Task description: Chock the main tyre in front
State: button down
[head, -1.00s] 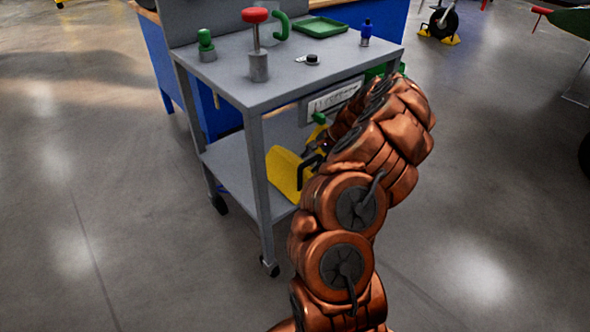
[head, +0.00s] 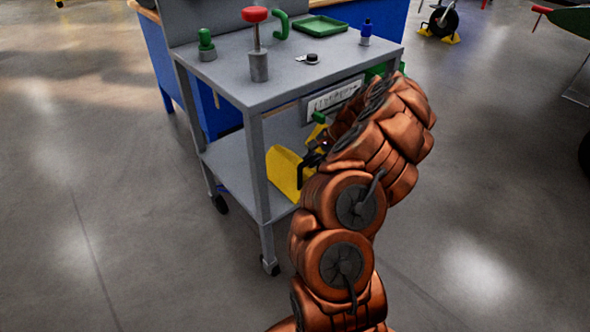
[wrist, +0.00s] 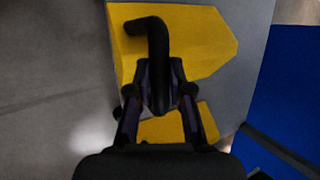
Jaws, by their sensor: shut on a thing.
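A yellow chock (head: 284,173) with a black bent handle is at the lower shelf of the grey cart, partly hidden by my arm. In the wrist view the yellow chock (wrist: 200,45) lies beneath my gripper (wrist: 160,95), whose fingers are closed around the black handle (wrist: 150,35). Whether the chock touches the shelf is unclear. A black tyre (head: 585,155) shows only partly at the right edge. Another wheel (head: 443,20) at the back right has yellow chocks (head: 451,39) at its foot.
A blue workbench (head: 393,18) is behind.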

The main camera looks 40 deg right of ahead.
jog(key=shift+r, duration=0.2)
jog(key=shift+r+p, duration=1.2)
jog(key=shift+r, duration=0.2)
jog(key=s+r, duration=0.3)
jog(key=s, duration=2.5)
jog(key=shift+a+p, duration=0.3)
jog(key=shift+p, duration=0.05)
jog(key=shift+s, duration=0.1)
dwell(0.7)
